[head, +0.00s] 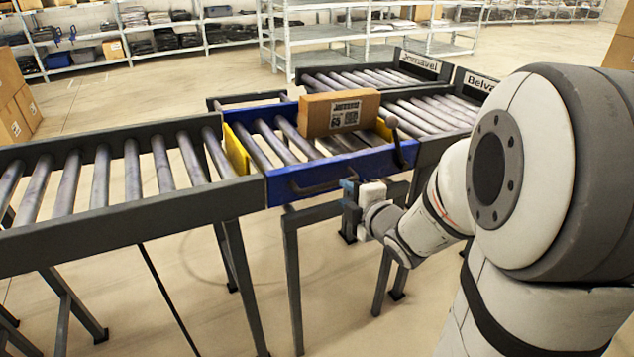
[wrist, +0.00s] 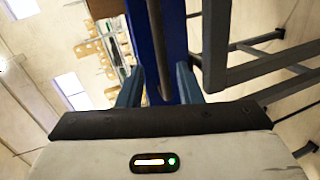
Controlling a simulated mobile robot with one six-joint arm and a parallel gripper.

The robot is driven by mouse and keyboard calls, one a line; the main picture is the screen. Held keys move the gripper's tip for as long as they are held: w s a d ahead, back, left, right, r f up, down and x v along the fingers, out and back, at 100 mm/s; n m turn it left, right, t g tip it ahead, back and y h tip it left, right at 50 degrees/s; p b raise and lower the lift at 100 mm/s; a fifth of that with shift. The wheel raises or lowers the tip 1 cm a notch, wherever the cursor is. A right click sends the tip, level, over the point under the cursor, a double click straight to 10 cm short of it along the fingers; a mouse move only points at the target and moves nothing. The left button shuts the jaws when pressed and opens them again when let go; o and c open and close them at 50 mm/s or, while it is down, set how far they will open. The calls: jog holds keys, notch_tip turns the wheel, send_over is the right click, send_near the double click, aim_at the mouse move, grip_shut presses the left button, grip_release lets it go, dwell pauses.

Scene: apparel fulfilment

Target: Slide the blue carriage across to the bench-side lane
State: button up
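The blue carriage (head: 285,184) stands between the roller conveyor on the left and the lanes on the right. It has rollers, yellow end plates and a dark handle bar (head: 318,187) on its near face. A brown labelled box (head: 318,112) rests on its rollers. My gripper (head: 350,188) is at the carriage's near face, by the right end of the handle. In the wrist view my gripper (wrist: 158,88) has its two fingers apart, with the blue carriage face (wrist: 147,40) beyond and between them. I cannot tell whether the fingers touch the handle.
A roller conveyor (head: 110,218) runs off to the left. At right are two roller lanes with signs, the farther reading about "Jernavel" (head: 420,61), the nearer "Belva..." (head: 478,82), partly hidden by my arm. Dark frame legs (head: 292,280) stand below. Shelves (head: 330,35) are behind.

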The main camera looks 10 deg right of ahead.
aim_at(329, 187)
jog(key=shift+n+y, duration=0.5)
jog(key=x, duration=0.8)
jog(key=shift+a+f+b, duration=0.1)
jog(key=shift+a+b, duration=0.15)
jog(key=shift+b, duration=0.15)
jog(key=shift+c, duration=0.5)
grip_shut()
